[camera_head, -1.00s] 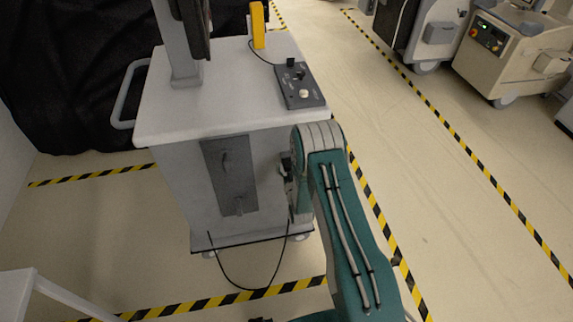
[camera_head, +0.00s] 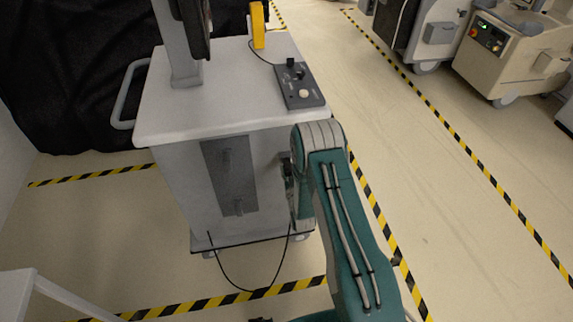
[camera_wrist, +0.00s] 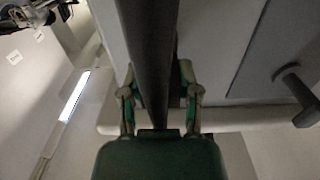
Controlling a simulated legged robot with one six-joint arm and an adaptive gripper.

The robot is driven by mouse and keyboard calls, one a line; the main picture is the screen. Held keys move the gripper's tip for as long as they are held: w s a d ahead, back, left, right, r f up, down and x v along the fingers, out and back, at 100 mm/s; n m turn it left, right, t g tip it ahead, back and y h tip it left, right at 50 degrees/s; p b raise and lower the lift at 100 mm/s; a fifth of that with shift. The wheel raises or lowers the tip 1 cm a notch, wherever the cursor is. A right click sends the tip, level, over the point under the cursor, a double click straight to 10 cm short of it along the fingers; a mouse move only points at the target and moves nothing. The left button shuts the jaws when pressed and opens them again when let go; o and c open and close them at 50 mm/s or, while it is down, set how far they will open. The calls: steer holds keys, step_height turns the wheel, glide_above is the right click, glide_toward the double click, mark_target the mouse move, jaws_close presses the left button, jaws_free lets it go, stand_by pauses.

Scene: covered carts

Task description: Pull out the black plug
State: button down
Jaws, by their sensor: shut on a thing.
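In the wrist view my gripper (camera_wrist: 158,88) has its two green-jointed fingers on either side of a thick dark shaft, which I take to be the black plug (camera_wrist: 150,45) or its cord, seen very close. It is shut on it; the fingertips' contact is partly hidden behind the shaft. I cannot tell whether the plug still sits in a socket. In the head view my gripper is mostly hidden behind my arm, at the right of the cart's front face. A thin black cable (camera_head: 250,290) hangs in a loop below the cart.
The white cart (camera_head: 195,115) carries a dark control box (camera_head: 298,85) and a yellow object (camera_head: 258,25). A grey panel (camera_head: 230,180) with protruding knobs is on its front; one knob shows in the wrist view (camera_wrist: 298,92). Other machines stand at the back right. Floor to the right is open.

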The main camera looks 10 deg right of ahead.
steer(key=shift+s, duration=1.95)
